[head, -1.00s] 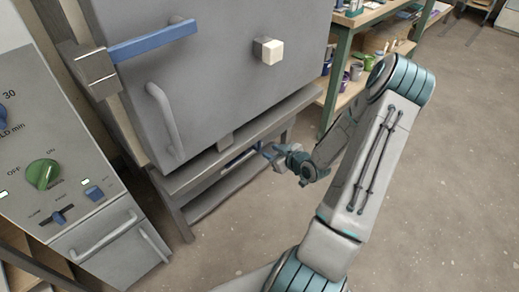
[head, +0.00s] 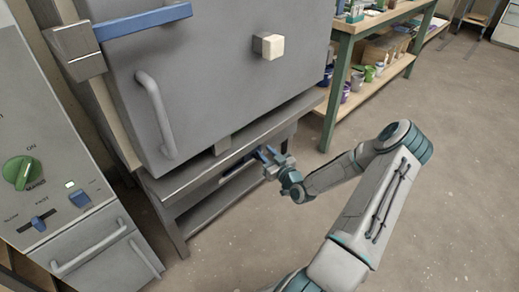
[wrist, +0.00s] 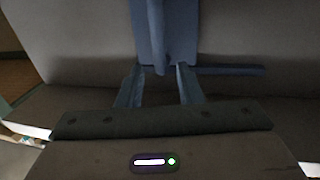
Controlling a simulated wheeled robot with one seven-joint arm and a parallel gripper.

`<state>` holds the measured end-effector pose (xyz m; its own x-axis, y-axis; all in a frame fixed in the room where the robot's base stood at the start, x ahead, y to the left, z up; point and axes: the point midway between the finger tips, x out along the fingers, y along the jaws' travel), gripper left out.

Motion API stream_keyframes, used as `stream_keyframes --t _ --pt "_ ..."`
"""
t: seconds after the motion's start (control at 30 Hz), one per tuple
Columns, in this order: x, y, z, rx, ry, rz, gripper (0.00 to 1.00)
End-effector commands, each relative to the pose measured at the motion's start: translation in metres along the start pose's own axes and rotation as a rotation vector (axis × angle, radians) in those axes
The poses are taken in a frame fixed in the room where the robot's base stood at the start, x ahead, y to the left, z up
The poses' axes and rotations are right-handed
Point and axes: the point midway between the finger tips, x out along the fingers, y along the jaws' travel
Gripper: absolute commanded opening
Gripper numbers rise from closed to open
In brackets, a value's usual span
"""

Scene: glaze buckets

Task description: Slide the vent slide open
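The grey kiln (head: 215,85) fills the upper left of the head view. Low beneath its body, a blue strip that looks like the vent slide (head: 236,168) shows beside my gripper (head: 270,160), partly hidden in shadow. In the wrist view, a blue upright plate with a narrow tab (wrist: 162,45) hangs ahead, and a thin blue bar (wrist: 230,70) runs right from it. My gripper's fingers (wrist: 158,76) are apart, one on each side of the tab's lower end. I cannot tell whether either finger touches it.
A control cabinet (head: 75,190) with a green knob (head: 22,172) stands at left. The kiln stand (head: 215,200) has a low shelf. Green-framed shelving (head: 335,95) with paint pots stands behind at right. The floor (head: 455,160) at right is clear.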

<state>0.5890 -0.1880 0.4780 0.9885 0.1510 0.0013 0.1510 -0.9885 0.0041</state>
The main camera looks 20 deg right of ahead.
Motion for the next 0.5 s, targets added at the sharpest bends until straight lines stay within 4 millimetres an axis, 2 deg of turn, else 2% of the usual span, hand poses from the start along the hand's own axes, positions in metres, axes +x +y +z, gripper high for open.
stream_keyframes --t 0.1,0.2,0.5 --pt "0.022 0.0 0.002 -0.001 0.001 -0.001 0.33" --pt "0.035 0.0 0.002 -0.001 0.001 -0.001 0.33" --pt "0.049 0.0 0.0 0.0 0.0 0.0 0.33"
